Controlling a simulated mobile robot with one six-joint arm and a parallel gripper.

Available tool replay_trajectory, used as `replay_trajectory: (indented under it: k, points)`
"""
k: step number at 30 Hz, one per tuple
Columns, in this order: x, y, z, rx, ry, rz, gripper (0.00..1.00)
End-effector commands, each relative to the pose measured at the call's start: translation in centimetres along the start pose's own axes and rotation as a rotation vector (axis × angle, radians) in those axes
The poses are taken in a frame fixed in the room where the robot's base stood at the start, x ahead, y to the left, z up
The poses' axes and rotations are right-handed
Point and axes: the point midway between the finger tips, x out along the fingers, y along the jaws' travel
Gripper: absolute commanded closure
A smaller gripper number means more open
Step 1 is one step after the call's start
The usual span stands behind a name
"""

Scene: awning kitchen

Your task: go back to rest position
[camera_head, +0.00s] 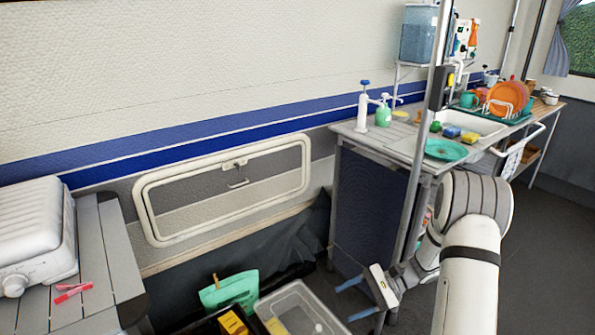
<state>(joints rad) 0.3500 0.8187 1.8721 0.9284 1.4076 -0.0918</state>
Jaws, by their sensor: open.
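My white arm comes in from the lower right of the head view. My gripper (356,299) is at its end, with two blue fingers spread apart and nothing between them. It hangs in front of the blue-sided kitchen counter (372,205), to the right of a clear plastic bin (297,303). The fingers point left and look apart from the bin, though the exact gap is hard to judge.
A teal plate (446,149), sponges and a soap bottle (383,114) are on the counter. A vertical pole (425,130) stands close to my arm. Floor at right is clear.

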Motion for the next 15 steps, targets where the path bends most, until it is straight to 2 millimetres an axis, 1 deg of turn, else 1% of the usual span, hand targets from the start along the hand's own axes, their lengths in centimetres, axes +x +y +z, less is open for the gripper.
replay_trajectory:
  k: [1, 2, 3, 8, 9, 15]
  points:
    - [-0.9, -1.1, 3.4, -0.039, 0.033, 0.052, 0.38]
    - [-1.1, -1.2, 4.8, -0.059, 0.052, 0.084, 0.38]
    - [-1.6, -1.5, 6.6, -0.087, 0.078, 0.123, 0.38]
    - [-3.1, -2.0, 13.6, -0.202, 0.187, 0.278, 0.38]
    - [-3.5, -2.0, 15.3, -0.23, 0.215, 0.314, 0.38]
    - [-5.7, -1.7, 23.2, -0.385, 0.367, 0.486, 0.38]
